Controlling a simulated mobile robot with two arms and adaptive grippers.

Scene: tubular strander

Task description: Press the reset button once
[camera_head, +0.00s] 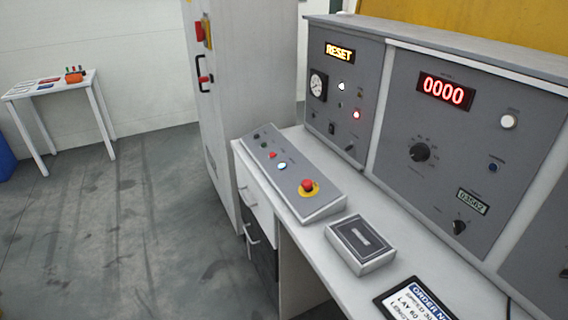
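A sloped grey button console (318,208) lies on the desk, in the middle of the view. It carries a red mushroom button (307,186) on a yellow ring, a blue-and-white button (282,166), a red button (272,155) and small dark and green ones further back. The labels are too small to read, so I cannot tell which one is the reset button. A display (339,52) on the upright panel reads RESET in amber. Neither of my grippers is in view.
The upright panel (400,190) has a 0000 counter (446,90), knobs and a lit red lamp (356,114). A dark-topped box (361,243) and an order display (415,301) lie on the desk. A tall cabinet (245,90) stands behind. Floor left of the desk is clear.

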